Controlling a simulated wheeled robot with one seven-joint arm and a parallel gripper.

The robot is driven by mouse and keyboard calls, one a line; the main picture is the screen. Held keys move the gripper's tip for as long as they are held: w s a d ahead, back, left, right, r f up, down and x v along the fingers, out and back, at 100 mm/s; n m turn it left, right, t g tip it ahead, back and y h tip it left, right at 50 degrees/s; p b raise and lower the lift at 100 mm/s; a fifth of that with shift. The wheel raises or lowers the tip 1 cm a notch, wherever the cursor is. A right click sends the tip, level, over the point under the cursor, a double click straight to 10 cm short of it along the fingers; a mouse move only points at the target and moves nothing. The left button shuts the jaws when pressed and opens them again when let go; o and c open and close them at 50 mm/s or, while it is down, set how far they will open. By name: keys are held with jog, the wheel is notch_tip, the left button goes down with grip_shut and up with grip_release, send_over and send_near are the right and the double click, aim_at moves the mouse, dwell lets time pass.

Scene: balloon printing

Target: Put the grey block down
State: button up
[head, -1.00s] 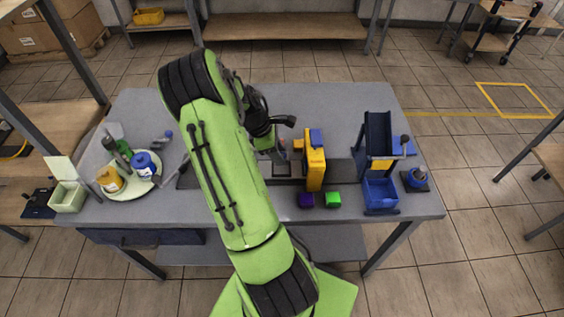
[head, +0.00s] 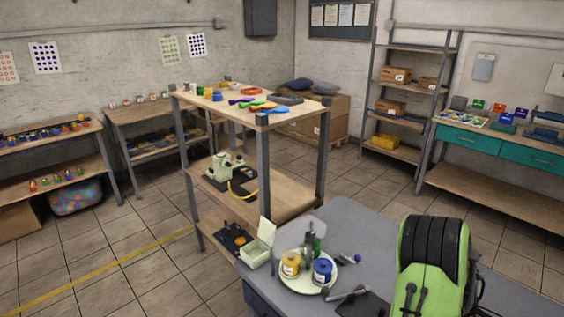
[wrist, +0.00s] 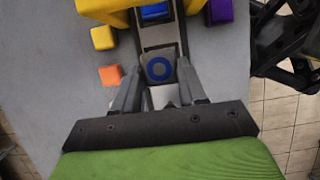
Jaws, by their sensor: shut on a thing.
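In the wrist view my gripper (wrist: 158,76) is shut on the grey block (wrist: 160,67), which has a blue ring on its upper face. The block sits between the two fingertips, over a grey and dark strip on the table. I cannot tell whether its underside touches anything. A yellow body with a blue block (wrist: 155,11) in its middle stands just beyond it at the top edge. In the head view only part of my green arm shows at the lower right; the gripper and the grey block are out of that view.
In the wrist view a yellow block (wrist: 103,38) and an orange block (wrist: 110,75) lie left, and a purple block (wrist: 220,11) upper right. The head view shows a plate (head: 301,287) with jars on the grey table (head: 361,222), beside a wooden rack (head: 290,188).

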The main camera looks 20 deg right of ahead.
notch_tip(320, 180, up, 14)
jog(key=p, duration=0.9)
jog(key=w+a+f+m+b, duration=0.1)
jog(key=w+a+f+b, duration=0.1)
jog(key=w+a+f, duration=0.4)
jog(key=w+a+f+m+y+b, duration=0.1)
jog(key=w+a+f+b, duration=0.2)
jog(key=w+a+f, duration=0.3)
jog(key=w+a+f+m+b, duration=0.1)
jog(key=w+a+f, duration=0.6)
jog(key=a, duration=0.7)
jog(key=shift+w+a+m+g+b, duration=0.25)
jog(key=shift+w+m+b, duration=0.2)
jog(key=shift+b, duration=0.4)
jog(key=a+f+m+y+b, duration=0.1)
jog(key=a+f, duration=0.2)
jog(key=a, duration=0.6)
jog(key=shift+w+a+f, duration=0.25)
jog(key=shift+w, duration=0.05)
jog(key=shift+d+m, duration=0.1)
jog(key=shift+m, duration=0.15)
